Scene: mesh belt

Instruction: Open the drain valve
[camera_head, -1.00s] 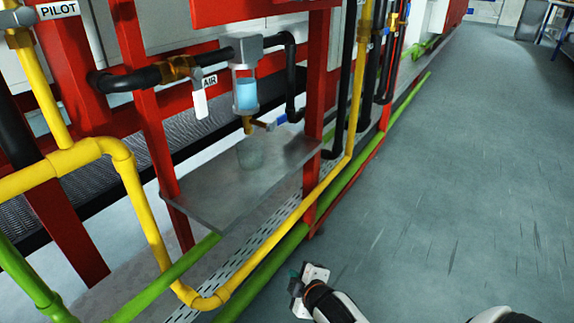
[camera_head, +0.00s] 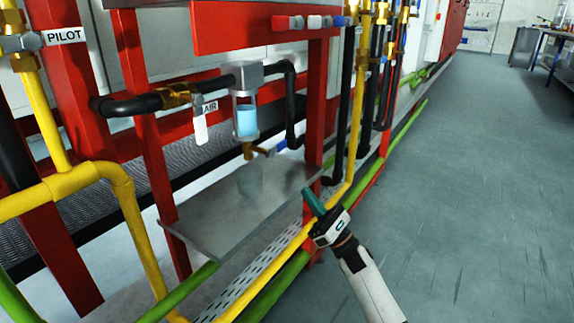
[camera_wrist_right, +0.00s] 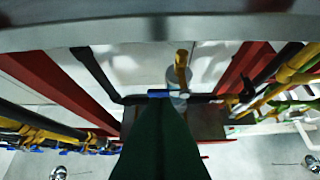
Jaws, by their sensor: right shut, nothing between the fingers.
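The drain valve (camera_head: 258,151) is a small brass fitting below the clear filter bowl (camera_head: 245,118), which holds blue liquid. Its blue lever (camera_head: 288,145) points right, toward the red post. A translucent cup (camera_head: 250,182) stands on the grey metal shelf (camera_head: 205,225) under the valve. My right gripper (camera_head: 311,196) is shut and empty, with green fingers. It is at the shelf's right end, in front of and lower than the lever, apart from it. In the right wrist view, the blue lever (camera_wrist_right: 160,93) shows just beyond the fingers (camera_wrist_right: 160,145). My left gripper is not in view.
A red post (camera_head: 316,110) stands right of the valve. Yellow pipe (camera_head: 357,100) and black pipes run beside it. A white-handled valve (camera_head: 200,125) by the AIR label is to the left. Open floor (camera_head: 480,200) lies to the right.

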